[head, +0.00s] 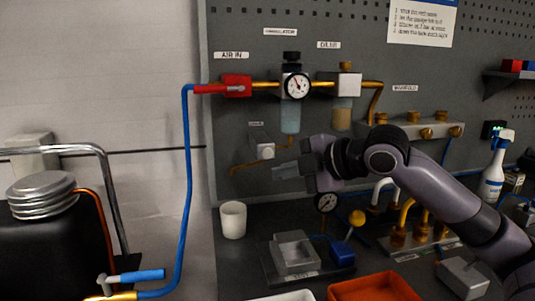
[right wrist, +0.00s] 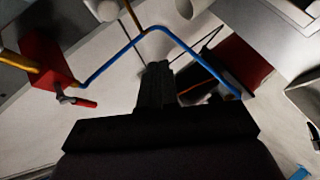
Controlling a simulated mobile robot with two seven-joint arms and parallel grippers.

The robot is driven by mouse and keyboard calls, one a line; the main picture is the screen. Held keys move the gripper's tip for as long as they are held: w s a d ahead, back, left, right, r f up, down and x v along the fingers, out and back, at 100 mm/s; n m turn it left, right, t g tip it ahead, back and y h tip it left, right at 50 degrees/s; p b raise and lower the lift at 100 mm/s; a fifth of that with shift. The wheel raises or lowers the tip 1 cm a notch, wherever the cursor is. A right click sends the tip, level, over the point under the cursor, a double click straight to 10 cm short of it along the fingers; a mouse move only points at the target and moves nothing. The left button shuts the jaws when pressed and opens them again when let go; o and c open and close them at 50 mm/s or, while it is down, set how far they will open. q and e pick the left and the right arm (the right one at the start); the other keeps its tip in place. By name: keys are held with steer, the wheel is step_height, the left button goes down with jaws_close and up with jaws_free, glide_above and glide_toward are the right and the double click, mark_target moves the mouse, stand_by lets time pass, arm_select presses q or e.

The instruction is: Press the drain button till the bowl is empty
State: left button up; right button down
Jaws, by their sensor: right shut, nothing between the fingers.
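The filter-regulator bowl (head: 290,120) hangs below the round gauge on the grey panel. It looks pale and bluish; its liquid level is too small to tell. A small white block (head: 265,151), which looks like the drain button, sits on the panel below and left of the bowl, under a small label. My right gripper (head: 283,172) comes in from the right with its fingers shut and empty, just below and right of this block. I cannot tell whether they touch. The shut fingers also show in the right wrist view (right wrist: 156,82). My left gripper is not in view.
A red valve (head: 236,85) joins a blue hose (head: 188,180) left of the bowl. An oiler with an amber bowl (head: 342,115) hangs to the right. A white cup (head: 233,220), a grey block fixture (head: 293,252) and an orange tray (head: 375,288) stand on the bench below.

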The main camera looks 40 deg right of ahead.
mark_target(267, 153)
steer(key=w+d+p, duration=0.4)
steer(key=w+p, duration=0.3)
stand_by(0.3)
steer(key=shift+w, duration=0.1)
stand_by(1.9)
steer(key=shift+w+d+p, duration=0.2)
steer(key=shift+w+p, duration=0.15)
steer(key=shift+w+d, duration=0.25)
steer(key=shift+w, duration=0.15)
stand_by(0.7)
